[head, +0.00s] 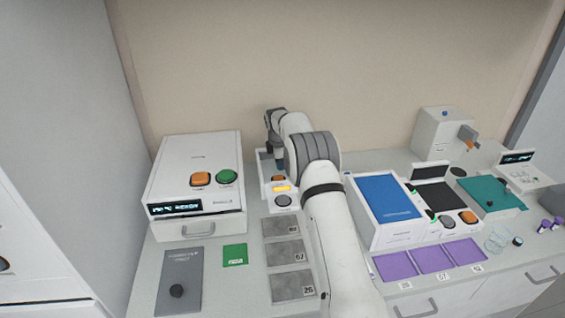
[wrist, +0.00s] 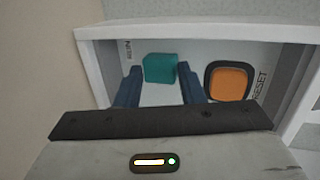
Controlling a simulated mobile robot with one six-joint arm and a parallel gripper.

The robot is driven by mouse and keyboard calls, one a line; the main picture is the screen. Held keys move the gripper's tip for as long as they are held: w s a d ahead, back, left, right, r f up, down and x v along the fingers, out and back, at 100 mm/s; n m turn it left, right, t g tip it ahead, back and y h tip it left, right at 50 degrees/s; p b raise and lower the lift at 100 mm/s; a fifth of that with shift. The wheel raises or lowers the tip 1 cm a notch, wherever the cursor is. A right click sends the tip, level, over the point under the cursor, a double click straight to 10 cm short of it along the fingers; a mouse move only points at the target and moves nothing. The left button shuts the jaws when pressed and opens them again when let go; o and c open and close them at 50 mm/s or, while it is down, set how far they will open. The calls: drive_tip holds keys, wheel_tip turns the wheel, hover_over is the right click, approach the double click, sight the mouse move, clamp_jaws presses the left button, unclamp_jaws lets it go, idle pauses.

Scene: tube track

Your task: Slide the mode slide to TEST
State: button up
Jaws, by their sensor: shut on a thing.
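A teal block (wrist: 160,68), which looks like the knob of the mode slide, stands on a white panel (wrist: 203,49) in the wrist view. The two dark blue fingers of my gripper (wrist: 160,80) are on either side of it, shut on it.
An orange button (wrist: 229,81) marked RESET is just right of the fingers, inside a raised white rim (wrist: 190,29). In the head view a white box (head: 185,170) stands to the left. A blue-topped unit (head: 385,197) stands right of my arm.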

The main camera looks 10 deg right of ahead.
drive_tip(key=shift+a, duration=2.6)
drive_tip(key=o, duration=0.5)
drive_tip(key=shift+o, duration=0.2)
wheel_tip(320, 180, up, 7)
drive_tip(key=p, duration=0.4)
